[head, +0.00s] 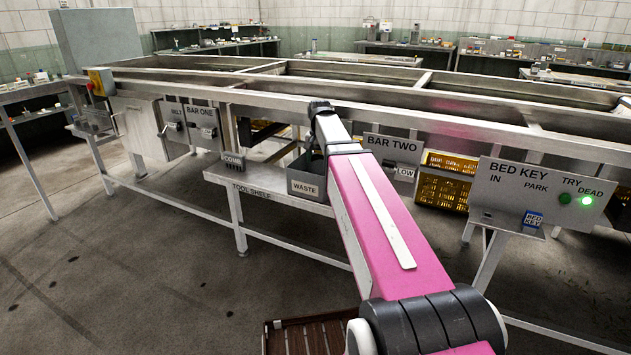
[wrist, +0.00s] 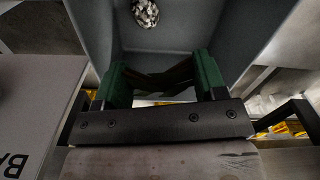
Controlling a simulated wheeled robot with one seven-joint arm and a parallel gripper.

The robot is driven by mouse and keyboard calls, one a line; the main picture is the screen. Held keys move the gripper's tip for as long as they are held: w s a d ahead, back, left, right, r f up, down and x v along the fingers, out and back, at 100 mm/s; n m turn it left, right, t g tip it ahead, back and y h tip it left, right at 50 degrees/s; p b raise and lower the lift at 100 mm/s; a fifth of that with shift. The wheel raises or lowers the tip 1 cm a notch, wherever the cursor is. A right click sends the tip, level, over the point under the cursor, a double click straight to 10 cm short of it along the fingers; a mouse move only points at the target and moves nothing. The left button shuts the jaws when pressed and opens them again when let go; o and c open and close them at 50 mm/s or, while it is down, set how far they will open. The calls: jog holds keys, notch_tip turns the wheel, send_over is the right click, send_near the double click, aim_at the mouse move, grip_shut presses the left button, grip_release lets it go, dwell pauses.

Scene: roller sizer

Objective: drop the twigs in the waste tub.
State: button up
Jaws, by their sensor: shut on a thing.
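The grey waste tub (head: 306,186) stands on the tool shelf below the sizer's rail, with WASTE on its front. In the wrist view the tub's grey inner walls (wrist: 228,35) surround the space beyond my fingers. My gripper (wrist: 161,73) has green fingers and is shut on dark thin twigs (wrist: 160,80), held crosswise over the tub's opening. The twigs' outline is dark and hard to make out. A speckled grey lump (wrist: 145,13) lies inside the tub. In the head view my arm hides the gripper and the twigs.
The tool shelf (head: 262,182) also carries a small box marked COUNT (head: 233,162) left of the tub. The BAR TWO panel (head: 393,149) is close on the right. Yellow crates (head: 442,190) stand under the sizer. The rail (head: 280,103) runs above the shelf.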

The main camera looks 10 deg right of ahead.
jog(key=o, duration=1.1)
notch_tip(320, 180, up, 11)
jog(key=shift+f, duration=0.1)
